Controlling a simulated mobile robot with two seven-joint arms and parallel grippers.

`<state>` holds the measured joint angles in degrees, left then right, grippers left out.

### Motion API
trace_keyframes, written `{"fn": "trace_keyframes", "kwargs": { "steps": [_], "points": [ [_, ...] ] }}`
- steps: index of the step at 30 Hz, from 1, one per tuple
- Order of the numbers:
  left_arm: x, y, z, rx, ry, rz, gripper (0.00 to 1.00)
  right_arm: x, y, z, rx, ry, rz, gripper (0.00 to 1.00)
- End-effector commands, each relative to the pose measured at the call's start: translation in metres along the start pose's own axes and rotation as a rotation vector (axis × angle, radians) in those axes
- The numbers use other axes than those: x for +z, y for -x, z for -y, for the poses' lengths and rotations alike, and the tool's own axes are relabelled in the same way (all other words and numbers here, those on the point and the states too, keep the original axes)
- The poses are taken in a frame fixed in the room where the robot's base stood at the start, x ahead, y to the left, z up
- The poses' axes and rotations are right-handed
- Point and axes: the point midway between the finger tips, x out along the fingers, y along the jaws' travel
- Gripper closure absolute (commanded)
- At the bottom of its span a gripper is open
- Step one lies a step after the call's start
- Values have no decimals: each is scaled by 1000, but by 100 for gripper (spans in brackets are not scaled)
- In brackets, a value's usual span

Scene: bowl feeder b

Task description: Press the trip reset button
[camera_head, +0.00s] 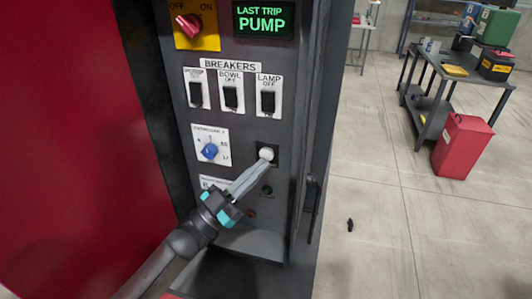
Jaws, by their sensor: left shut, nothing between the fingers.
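A white round button (266,153) sits in a dark square mount on the grey control panel (240,50), below the breaker switches. I take it for the trip reset button; the label to its lower left is partly hidden by my gripper. My left gripper (268,163) is shut and empty, its fingertips at the lower edge of the button. I cannot tell whether they touch it. A green display (263,20) reads "LAST TRIP PUMP". My right gripper is not in view.
Three black breaker switches, including the bowl switch (231,97), are above. A blue knob (209,151) is left of the button; a red rotary switch (188,26) is at the top. A red bin (461,146) and workbench (450,72) stand right. The floor between is mostly clear.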

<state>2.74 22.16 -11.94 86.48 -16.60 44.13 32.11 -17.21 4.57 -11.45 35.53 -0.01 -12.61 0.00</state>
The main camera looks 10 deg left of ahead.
Motion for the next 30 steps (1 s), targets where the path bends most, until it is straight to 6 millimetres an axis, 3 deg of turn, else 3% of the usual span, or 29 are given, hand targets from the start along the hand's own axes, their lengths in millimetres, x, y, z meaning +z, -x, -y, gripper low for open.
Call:
{"fn": "trace_keyframes", "kwargs": {
  "steps": [7,21,30],
  "points": [
    [-2,3,-2,0,1,2,100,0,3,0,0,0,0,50],
    [-25,33,-24,0,1,1,100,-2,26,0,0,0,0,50],
    [-25,35,-25,0,0,0,100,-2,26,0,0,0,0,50]
  ]
}}
